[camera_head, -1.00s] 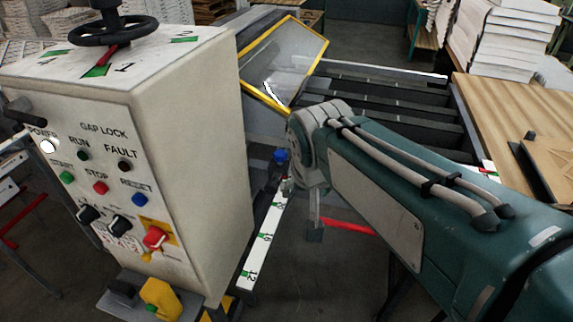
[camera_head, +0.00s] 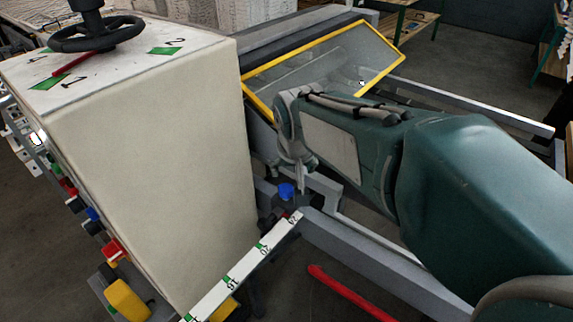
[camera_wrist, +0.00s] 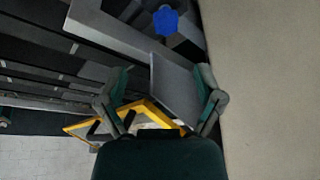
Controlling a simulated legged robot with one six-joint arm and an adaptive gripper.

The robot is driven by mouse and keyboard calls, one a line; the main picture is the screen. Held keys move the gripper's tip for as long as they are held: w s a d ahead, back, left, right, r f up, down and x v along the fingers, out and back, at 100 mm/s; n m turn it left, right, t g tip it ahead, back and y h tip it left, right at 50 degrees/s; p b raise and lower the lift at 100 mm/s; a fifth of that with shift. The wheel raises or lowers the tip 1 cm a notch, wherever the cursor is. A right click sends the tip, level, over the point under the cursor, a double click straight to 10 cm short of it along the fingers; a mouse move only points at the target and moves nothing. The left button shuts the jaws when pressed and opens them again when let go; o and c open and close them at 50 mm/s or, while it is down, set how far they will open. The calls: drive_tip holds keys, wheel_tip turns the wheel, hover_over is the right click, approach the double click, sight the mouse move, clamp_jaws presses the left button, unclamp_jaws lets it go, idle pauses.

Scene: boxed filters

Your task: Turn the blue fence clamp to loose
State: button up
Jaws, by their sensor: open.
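The blue fence clamp (camera_head: 286,191) is a small blue knob on a dark block at the far end of the white fence scale. In the wrist view the blue clamp (camera_wrist: 166,20) shows at the top, beyond the fingertips. My gripper (camera_wrist: 158,78) is open and empty, its two fingers spread with a grey machine surface behind them. In the head view my gripper (camera_head: 297,180) hangs down close to the clamp, partly hidden by my arm. Contact between them does not show.
A cream control cabinet (camera_head: 165,150) with a black handwheel (camera_head: 96,36) stands close on the left. A yellow-framed clear guard (camera_head: 320,75) lies behind my gripper. The white fence scale (camera_head: 240,270) runs toward the front. A red bar (camera_head: 345,292) is low on the right.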

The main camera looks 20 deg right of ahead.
sight(286, 189)
drive_tip(key=x, duration=1)
drive_tip(key=shift+w+a+f, duration=0.1)
drive_tip(key=shift+w+f, duration=0.1)
drive_tip(key=shift+w, duration=0.15)
drive_tip(key=shift+a+f, duration=0.15)
drive_tip(key=shift+a, duration=0.05)
drive_tip(key=shift+w+a+f, duration=0.1)
drive_tip(key=shift+a, duration=0.35)
drive_tip(key=shift+d, duration=0.3)
drive_tip(key=c, duration=1.2)
